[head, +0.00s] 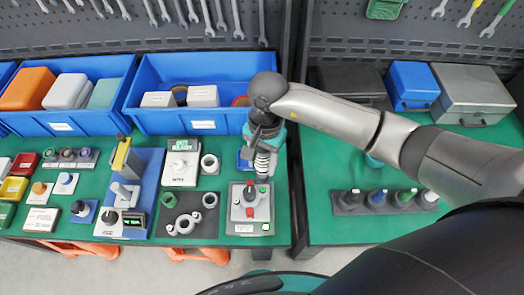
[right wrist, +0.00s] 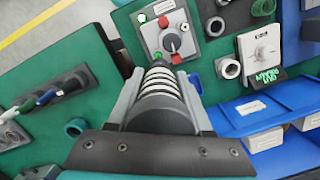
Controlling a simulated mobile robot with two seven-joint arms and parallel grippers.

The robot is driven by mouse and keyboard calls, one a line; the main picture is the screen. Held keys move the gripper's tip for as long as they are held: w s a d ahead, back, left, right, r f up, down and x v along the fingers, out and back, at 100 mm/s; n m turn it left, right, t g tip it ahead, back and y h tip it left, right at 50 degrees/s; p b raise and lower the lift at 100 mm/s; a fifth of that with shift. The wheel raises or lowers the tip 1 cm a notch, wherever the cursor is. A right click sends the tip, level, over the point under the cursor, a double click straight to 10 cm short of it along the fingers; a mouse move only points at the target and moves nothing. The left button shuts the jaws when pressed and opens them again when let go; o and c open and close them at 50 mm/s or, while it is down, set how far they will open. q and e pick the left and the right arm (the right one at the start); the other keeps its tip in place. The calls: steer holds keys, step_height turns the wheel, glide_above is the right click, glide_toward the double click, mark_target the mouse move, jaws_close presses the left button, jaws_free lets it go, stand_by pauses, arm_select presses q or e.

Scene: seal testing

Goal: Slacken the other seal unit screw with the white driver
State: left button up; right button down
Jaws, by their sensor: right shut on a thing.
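My right gripper (head: 265,145) is shut on a driver with a white and dark ribbed grip (head: 263,160). In the right wrist view the driver (right wrist: 160,85) lies between the two fingers, pointing away from the camera towards the seal unit (right wrist: 150,38). The seal unit is a light grey block with red parts and a dark round centre. In the head view the seal unit (head: 240,218) stands on the green bench just below the driver. The driver's tip is hidden, so I cannot tell whether it touches a screw. My left gripper is out of view.
A dark rack (head: 345,208) with several drivers stands on the right bench. Left of the seal unit are a dark plate with rings (head: 205,228) and a white dial box (head: 180,175). Blue bins (head: 205,125) line the back, below a tool pegboard.

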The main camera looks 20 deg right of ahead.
mark_target(262, 180)
steer(key=shift+s+a+m+p, duration=0.1)
steer(key=shift+s+m+p, duration=0.15)
steer(key=shift+m+p, duration=0.05)
steer(key=shift+f, duration=0.15)
steer(key=shift+f+b, duration=1.75)
steer(key=shift+f, duration=0.7)
steer(key=shift+f+b, duration=1.05)
steer(key=shift+b, duration=0.15)
steer(key=shift+s+r, duration=0.1)
steer(key=shift+s, duration=0.05)
stand_by(0.8)
steer(key=shift+r+p, duration=2.25)
steer(key=shift+r, duration=1.35)
